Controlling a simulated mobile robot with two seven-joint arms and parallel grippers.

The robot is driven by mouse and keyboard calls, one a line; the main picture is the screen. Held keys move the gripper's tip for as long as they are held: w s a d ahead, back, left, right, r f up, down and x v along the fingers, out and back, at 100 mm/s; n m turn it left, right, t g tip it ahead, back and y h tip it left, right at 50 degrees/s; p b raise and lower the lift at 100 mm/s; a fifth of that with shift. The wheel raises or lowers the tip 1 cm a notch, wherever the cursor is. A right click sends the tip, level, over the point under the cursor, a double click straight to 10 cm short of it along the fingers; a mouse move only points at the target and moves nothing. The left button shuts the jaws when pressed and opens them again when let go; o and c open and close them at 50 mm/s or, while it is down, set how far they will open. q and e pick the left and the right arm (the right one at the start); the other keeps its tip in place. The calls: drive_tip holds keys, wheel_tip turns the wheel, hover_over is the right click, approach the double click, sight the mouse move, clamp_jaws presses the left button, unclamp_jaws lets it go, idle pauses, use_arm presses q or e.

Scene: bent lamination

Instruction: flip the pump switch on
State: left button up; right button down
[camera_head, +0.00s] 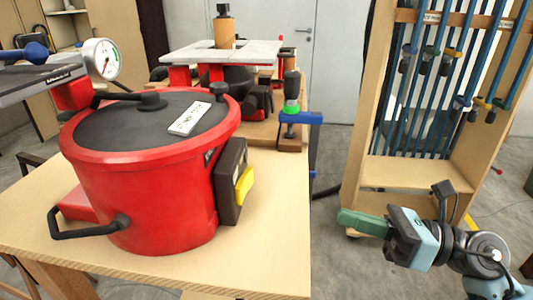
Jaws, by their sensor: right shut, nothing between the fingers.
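A dark box with a yellow switch-like part (244,185) is mounted on the right side of a big red pot (140,205). I take this yellow part to be the pump switch; its on or off position cannot be told. The pot has a dark lid with a white label and stands on a wooden table (270,265). My right gripper (347,220) has green fingers pointing left. It is shut and empty, to the right of the table edge, apart from the switch and lower in the picture. My left gripper is not in view.
A round gauge (102,58) stands behind the pot at left. A blue clamp (300,118) is at the table's right edge, near a grey-topped machine (222,53). A wooden rack (370,110) with blue bar clamps stands at right. Open floor lies between table and rack.

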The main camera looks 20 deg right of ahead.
sight(252, 178)
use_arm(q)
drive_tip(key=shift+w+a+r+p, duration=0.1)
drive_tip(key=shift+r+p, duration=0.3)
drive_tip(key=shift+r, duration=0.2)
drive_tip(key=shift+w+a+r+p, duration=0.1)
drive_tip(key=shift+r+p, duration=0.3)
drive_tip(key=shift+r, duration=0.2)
use_arm(e)
drive_tip(key=r+n, duration=0.1)
drive_tip(key=r, duration=0.1)
drive_tip(key=r+n+g+h, duration=0.1)
drive_tip(key=r+n, duration=0.1)
drive_tip(key=shift+w+d+r+n, duration=0.1)
drive_tip(key=shift+d+r+n, duration=0.1)
drive_tip(key=shift+r+n, duration=0.1)
drive_tip(key=shift+f, duration=0.1)
